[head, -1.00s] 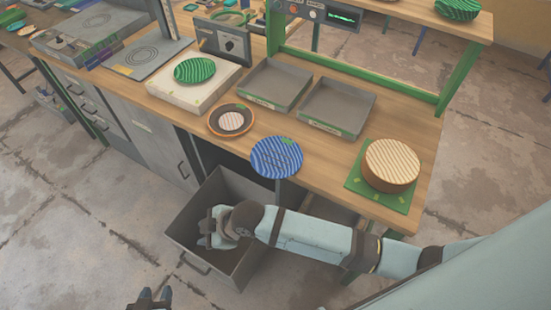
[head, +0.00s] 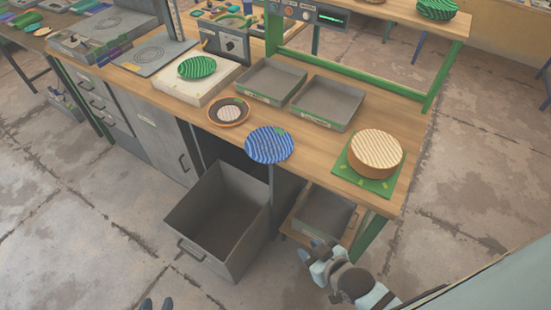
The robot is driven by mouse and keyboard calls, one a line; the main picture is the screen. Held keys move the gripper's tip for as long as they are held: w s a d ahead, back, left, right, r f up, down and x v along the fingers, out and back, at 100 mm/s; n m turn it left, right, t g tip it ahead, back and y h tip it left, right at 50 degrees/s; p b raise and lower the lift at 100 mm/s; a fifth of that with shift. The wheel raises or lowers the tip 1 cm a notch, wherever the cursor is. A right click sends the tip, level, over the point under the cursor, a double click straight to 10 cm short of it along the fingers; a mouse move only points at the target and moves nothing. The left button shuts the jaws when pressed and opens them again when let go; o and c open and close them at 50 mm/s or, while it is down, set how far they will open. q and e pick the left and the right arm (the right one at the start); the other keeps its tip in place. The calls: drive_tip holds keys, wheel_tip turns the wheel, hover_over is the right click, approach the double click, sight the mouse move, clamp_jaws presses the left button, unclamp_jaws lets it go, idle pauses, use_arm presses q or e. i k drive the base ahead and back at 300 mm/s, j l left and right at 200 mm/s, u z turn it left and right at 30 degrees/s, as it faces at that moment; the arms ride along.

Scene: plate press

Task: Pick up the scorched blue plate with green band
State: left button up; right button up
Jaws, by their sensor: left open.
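The blue plate (head: 269,145) has pale wavy stripes and a small green patch at its upper right edge. It lies at the front edge of the wooden bench, partly over the edge. Scorch marks on it are too small to tell. My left gripper (head: 157,304) shows only its fingertips at the bottom edge of the head view; it is open, well below and left of the plate, over the floor. My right gripper (head: 314,252) is below and right of the plate, in front of the lower shelf, apart from the plate. Its jaw gap is unclear.
An open grey drawer (head: 190,245) sticks out below the plate. On the bench (head: 305,146) are a brown-rimmed dish (head: 242,121), a green plate (head: 197,67), two grey trays (head: 272,98) (head: 330,121) and a tan round stack (head: 376,150) on a green mat (head: 367,183).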

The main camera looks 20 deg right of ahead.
sight(265, 145)
drive_tip(key=k+z, duration=0.1)
drive_tip(key=z, duration=0.25)
drive_tip(key=k+z, duration=0.1)
drive_tip(key=z, duration=0.55)
drive_tip(key=j+z, duration=0.25)
drive_tip(key=j, duration=0.5)
drive_tip(key=i+j, duration=0.1)
drive_tip(key=j, duration=0.7)
drive_tip(key=i+j, duration=0.1)
drive_tip(key=j, duration=1.45)
drive_tip(key=i, duration=0.05)
